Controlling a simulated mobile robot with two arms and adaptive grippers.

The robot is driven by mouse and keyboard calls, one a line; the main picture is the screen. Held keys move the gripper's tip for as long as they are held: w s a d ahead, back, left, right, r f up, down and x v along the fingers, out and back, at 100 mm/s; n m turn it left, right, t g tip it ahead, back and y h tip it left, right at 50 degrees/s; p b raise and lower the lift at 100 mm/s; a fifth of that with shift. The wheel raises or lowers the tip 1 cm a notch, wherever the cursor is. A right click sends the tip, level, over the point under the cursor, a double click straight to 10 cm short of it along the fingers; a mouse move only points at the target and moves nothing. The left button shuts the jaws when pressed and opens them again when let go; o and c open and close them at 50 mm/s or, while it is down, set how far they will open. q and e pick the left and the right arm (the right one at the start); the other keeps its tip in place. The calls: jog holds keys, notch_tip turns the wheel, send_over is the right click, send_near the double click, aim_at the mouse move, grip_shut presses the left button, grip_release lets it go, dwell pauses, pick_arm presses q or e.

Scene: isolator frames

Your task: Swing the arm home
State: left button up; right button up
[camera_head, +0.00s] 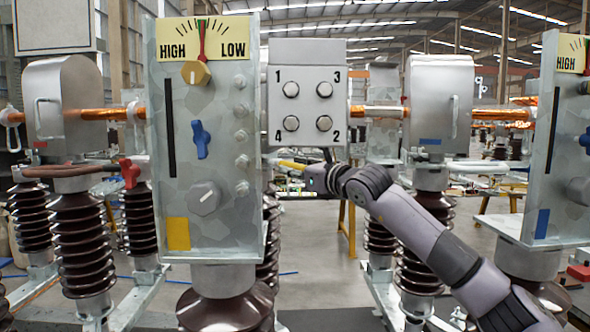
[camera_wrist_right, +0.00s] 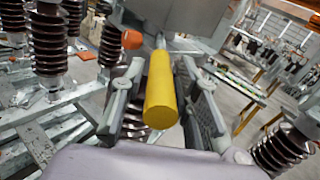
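A yellow cylindrical grip (camera_wrist_right: 160,92) on a grey rod lies between the two fingers of my right gripper (camera_wrist_right: 165,75) in the right wrist view. The fingers stand apart, with a narrow gap showing on each side of the grip. In the head view the yellow grip (camera_head: 291,165) shows as a short bar under the grey four-button box (camera_head: 307,92), with my right gripper (camera_head: 312,176) at its right end. The fingers are too small there to tell contact. Where the rod is mounted is hidden. My left gripper is not in view.
A grey panel (camera_head: 203,130) with a HIGH/LOW gauge, an orange knob, a blue handle and a grey dial stands just left. Another panel (camera_head: 560,150) stands at the right. Brown ribbed insulators (camera_head: 82,240) and metal frames surround the space. Floor shows between them.

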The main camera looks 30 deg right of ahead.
grip_shut()
dwell(0.5)
